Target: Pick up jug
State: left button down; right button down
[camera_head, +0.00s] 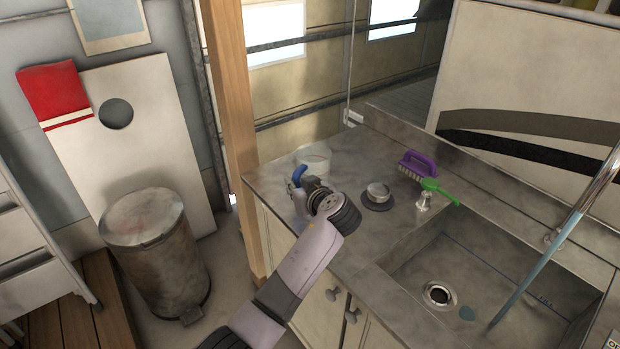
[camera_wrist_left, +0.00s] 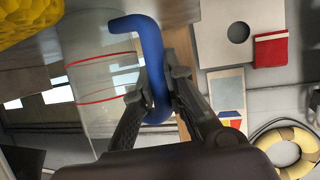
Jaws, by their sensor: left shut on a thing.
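The jug (camera_head: 314,157) is a clear vessel near the back left corner of the counter, partly hidden behind my left gripper (camera_head: 300,184). In the left wrist view the jug (camera_wrist_left: 92,85) shows thin red lines around its see-through body and a hooked blue handle (camera_wrist_left: 148,45). My left gripper (camera_wrist_left: 158,88) is shut on this blue handle, with one finger on each side of it. I cannot tell whether the jug's base touches the counter. My right gripper is in neither view.
A sink (camera_head: 480,265) lies to the right. A wooden post (camera_head: 232,100) and a bin (camera_head: 158,255) stand left.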

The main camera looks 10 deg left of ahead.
pick_arm(q)
jog(key=shift+r, duration=0.1)
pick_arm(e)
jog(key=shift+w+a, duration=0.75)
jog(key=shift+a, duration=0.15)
pick_arm(q)
jog(key=shift+r, duration=0.1)
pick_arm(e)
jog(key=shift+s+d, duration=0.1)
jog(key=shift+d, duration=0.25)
